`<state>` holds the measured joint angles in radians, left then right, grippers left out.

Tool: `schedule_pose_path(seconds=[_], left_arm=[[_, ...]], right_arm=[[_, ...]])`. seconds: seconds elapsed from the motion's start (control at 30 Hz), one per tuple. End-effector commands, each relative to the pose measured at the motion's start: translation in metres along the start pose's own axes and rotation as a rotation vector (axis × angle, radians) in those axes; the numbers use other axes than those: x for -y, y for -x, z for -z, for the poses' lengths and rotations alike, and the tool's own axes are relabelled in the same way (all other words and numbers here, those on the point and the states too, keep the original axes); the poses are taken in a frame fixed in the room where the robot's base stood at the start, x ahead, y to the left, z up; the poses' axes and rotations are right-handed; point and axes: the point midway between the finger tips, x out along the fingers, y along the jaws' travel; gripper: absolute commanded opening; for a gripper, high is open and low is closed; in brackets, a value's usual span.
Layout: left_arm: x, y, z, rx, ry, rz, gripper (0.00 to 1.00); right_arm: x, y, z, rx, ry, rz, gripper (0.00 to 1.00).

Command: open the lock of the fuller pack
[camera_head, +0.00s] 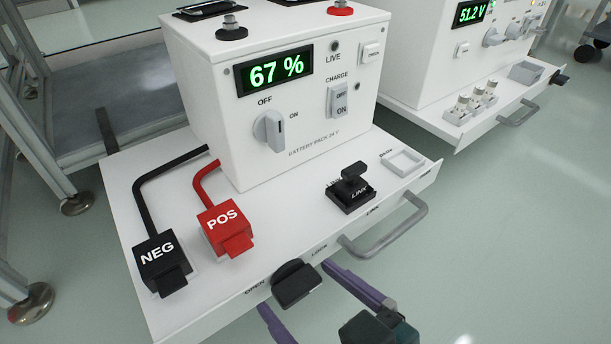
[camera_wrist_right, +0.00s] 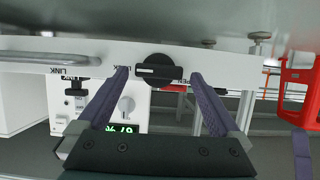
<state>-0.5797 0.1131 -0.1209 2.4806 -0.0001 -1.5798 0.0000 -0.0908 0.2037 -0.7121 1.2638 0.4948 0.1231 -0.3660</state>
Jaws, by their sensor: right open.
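The near battery pack (camera_head: 215,115) is a white box reading 67 %. Its black lock knob (camera_head: 294,284) is on the front edge of its tray, between the labels OPEN on the left and LOCK on the right. In the right wrist view the knob (camera_wrist_right: 158,70) shows its bar lying level, with a light mark towards the left. My right gripper (camera_head: 310,290) is open; its two purple fingers (camera_wrist_right: 159,78) stand on either side of the knob with gaps, not gripping it. The second pack (camera_head: 425,50) reads 51.2 V.
On the near tray are a black NEG plug (camera_head: 158,258), a red POS plug (camera_head: 222,225) and a black LINK handle (camera_head: 352,185). A grey bar handle (camera_head: 395,228) sticks out from the tray front, right of the knob. Open floor (camera_head: 500,230) lies to the right.

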Motion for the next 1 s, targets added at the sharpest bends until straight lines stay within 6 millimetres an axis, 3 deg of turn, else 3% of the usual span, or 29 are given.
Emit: schedule_pose_path(seconds=[0.27, 1.0], left_arm=[[0.0021, -0.0005, -0.0005, 0.001, -0.006, 0.006, 0.0], [0.0026, -0.0007, -0.0008, 0.002, -0.007, 0.007, 0.0]], right_arm=[[-0.0002, -0.0013, 0.0006, 0.001, 0.0, 0.0, 0.99], [-0.0003, -0.0011, 0.0003, 0.0, 0.0, -0.001, 0.17]])
